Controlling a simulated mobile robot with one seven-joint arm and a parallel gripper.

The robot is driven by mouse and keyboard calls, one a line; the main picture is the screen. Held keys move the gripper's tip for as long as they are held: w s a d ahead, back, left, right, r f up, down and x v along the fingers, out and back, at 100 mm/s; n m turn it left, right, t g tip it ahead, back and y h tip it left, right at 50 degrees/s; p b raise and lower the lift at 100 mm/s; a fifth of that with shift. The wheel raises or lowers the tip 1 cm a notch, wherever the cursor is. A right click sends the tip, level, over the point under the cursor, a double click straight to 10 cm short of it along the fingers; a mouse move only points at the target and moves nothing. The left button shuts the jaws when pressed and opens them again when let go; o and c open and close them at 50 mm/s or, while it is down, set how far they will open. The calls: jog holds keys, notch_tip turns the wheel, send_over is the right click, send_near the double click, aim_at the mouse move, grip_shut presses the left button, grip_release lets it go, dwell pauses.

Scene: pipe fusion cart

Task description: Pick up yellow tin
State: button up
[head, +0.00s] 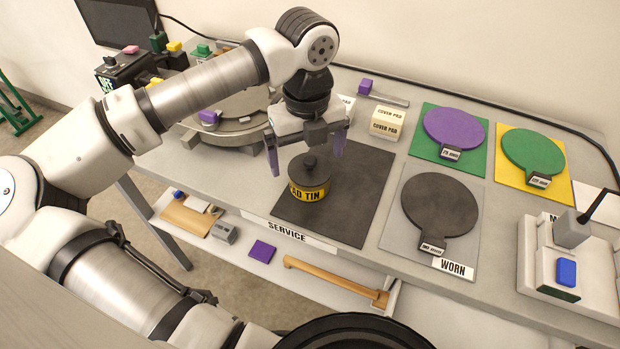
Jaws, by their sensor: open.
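The yellow tin (309,191) is a short round can with a dark lid and knob and a yellow label band reading "AD TIN", its first letters cut off from view. It stands upright on a dark mat (350,215) on the bench. My gripper (307,158) is above and just behind the tin in the head view, pointing down. Its two purple fingers are spread apart, one to each side of the lid knob, and nothing is held. Whether the fingers reach down beside the tin cannot be told.
Right of the mat lie a dark paddle (440,203) on the grey WORN plate, a purple paddle (454,128) and a green paddle (532,150). Cream cover pad boxes (387,122) stand behind the mat. A round metal fixture (235,125) is at left. The mat's right part is clear.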

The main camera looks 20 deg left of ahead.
aim_at(310, 170)
jog(key=shift+w+d+f+p, duration=0.15)
jog(key=shift+f+p, duration=0.35)
jog(key=shift+f, duration=0.8)
jog(key=shift+w+f+p, duration=0.15)
jog(key=shift+f+p, duration=0.3)
jog(key=shift+f, duration=0.85)
jog(key=c, duration=1.1)
